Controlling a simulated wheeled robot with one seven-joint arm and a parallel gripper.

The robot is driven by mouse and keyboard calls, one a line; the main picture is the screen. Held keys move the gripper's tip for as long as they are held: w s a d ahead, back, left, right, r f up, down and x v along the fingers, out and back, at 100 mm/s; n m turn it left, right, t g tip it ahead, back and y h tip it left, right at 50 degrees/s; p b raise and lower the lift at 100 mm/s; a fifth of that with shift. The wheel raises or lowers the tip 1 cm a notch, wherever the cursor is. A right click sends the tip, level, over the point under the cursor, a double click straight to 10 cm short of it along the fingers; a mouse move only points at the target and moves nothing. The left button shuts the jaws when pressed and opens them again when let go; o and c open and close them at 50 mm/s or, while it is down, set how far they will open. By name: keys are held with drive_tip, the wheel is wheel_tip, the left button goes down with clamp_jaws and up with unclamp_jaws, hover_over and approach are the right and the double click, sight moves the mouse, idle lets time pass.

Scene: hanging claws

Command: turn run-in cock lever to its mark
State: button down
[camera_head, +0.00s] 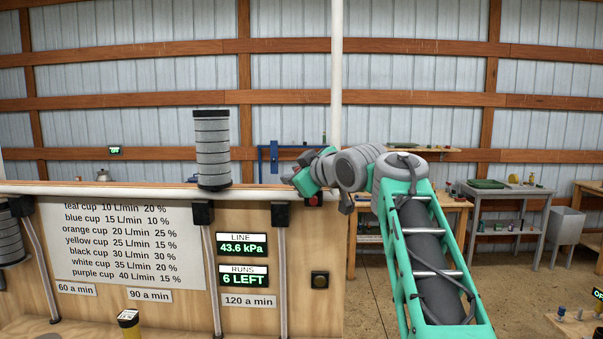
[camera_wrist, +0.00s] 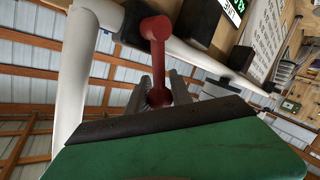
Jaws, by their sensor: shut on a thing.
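The red cock lever (camera_wrist: 156,58) shows in the wrist view, with a round head at its upper end beside a white pipe (camera_wrist: 108,14) and a dark fitting. Its lower knob lies between the fingers of my gripper (camera_wrist: 160,92), which is shut on it. The lever runs almost straight up the picture, slightly tilted. In the head view my arm reaches to the panel's right end, and its wrist hides the fingers and most of the lever. I cannot make out the lever's mark in either view.
A wooden panel (camera_head: 300,300) carries a chart (camera_head: 120,245), a line display reading 43.6 kPa (camera_head: 242,247) and a runs display reading 6 LEFT (camera_head: 243,276). A ribbed grey cylinder (camera_head: 213,150) stands on its top ledge. Benches (camera_head: 500,200) stand behind at the right, with open floor before them.

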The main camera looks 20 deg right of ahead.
drive_tip(key=shift+w+a+f+n, duration=0.1)
drive_tip(key=shift+a+f+n, duration=0.05)
drive_tip(key=shift+a+n, duration=0.15)
idle(0.4)
drive_tip(key=c, duration=1.1)
unclamp_jaws()
drive_tip(key=shift+c, duration=0.2)
drive_tip(key=b+v, duration=0.2)
drive_tip(key=v, duration=0.6)
